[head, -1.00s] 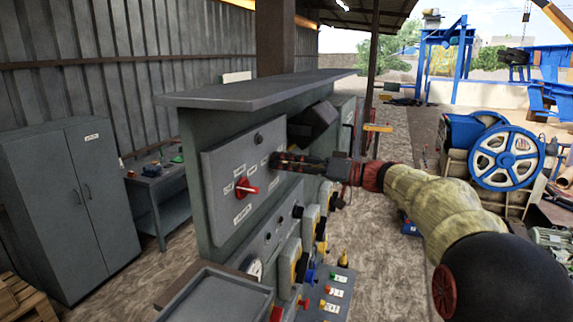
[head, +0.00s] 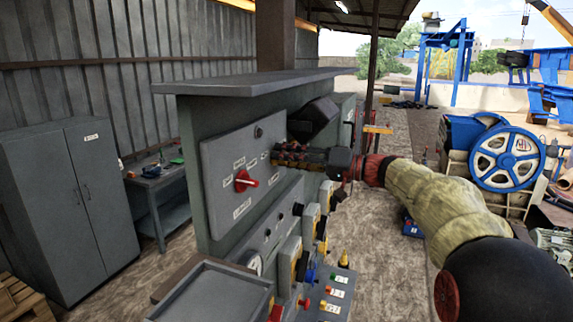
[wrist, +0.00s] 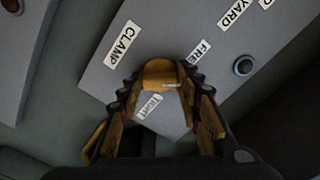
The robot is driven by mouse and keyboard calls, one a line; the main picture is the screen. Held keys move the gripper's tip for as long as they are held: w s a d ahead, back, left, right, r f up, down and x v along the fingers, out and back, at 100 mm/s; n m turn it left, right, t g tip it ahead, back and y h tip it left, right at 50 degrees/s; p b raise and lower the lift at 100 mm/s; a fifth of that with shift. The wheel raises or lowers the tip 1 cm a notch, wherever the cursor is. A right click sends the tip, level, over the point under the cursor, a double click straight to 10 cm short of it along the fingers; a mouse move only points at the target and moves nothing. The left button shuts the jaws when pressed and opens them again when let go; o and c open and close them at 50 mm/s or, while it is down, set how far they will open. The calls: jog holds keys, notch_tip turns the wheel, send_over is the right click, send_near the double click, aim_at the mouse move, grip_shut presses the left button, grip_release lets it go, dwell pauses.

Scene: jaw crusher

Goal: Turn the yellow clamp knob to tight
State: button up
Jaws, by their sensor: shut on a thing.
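The yellow clamp knob (wrist: 160,74) sits on the grey panel between my fingertips in the wrist view. My gripper (wrist: 163,82) is shut on it, one finger on each side. A CLAMP label (wrist: 123,44) is to the upper left of the knob and a FREE label (wrist: 199,51) to its upper right. A TIGHT label (wrist: 149,106) lies below it, between the fingers. A small pale mark shows near the knob's lower edge, but I cannot tell its setting. In the head view my gripper (head: 285,155) reaches the panel's right side and hides the knob.
The grey panel (head: 222,160) also carries a red switch (head: 245,180) and a dark round button (head: 258,131). A hood (head: 316,116) juts out beside my gripper. Yellow-plated switches and a lower button console (head: 325,292) are below.

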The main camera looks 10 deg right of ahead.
jog(key=shift+m+p, duration=3.9)
jog(key=shift+m, duration=6.1)
jog(key=o, duration=1.1)
jog(key=shift+o, duration=0.3)
jog(key=v, duration=1.2)
